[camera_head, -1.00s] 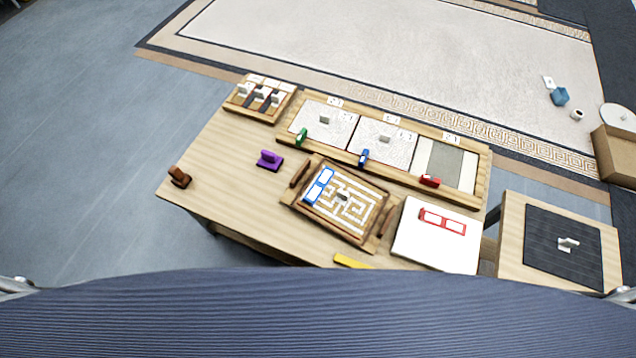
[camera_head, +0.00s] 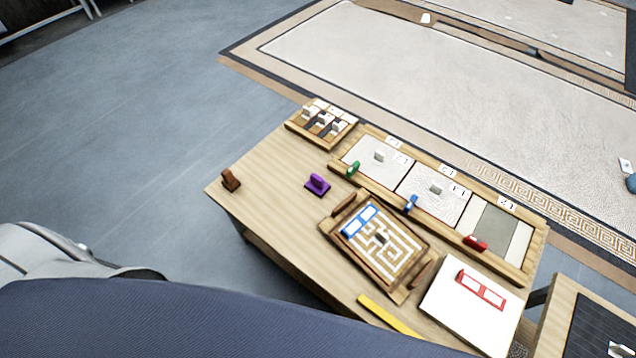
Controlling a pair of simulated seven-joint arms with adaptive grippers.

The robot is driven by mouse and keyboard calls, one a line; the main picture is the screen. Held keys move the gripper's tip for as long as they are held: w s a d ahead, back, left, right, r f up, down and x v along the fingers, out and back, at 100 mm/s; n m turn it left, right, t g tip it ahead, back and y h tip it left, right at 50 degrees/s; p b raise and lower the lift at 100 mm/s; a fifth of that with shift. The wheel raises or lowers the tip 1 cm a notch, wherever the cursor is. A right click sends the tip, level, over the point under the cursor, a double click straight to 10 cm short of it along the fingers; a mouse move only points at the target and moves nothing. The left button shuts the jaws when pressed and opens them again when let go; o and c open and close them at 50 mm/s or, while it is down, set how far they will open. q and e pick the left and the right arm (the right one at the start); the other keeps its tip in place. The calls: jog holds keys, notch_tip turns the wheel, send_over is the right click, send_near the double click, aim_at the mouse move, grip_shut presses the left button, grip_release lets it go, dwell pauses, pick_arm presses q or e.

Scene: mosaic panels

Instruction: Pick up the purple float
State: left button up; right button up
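The purple float (camera_head: 317,184) stands on the left part of the wooden table (camera_head: 262,185), with its handle upward. It is clear on all sides, between a brown float (camera_head: 230,179) to its left and the panel frame to its right. Neither of my grippers shows in the view. Part of my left arm shows at the lower left edge, but its gripper is out of view.
A wooden maze board (camera_head: 409,287) lies right of the purple float. A long panel frame (camera_head: 512,271) holds green (camera_head: 353,169), blue (camera_head: 411,203) and red (camera_head: 475,243) floats. A small compartment tray (camera_head: 294,128), white board (camera_head: 446,314) and yellow strip (camera_head: 388,315) are also there.

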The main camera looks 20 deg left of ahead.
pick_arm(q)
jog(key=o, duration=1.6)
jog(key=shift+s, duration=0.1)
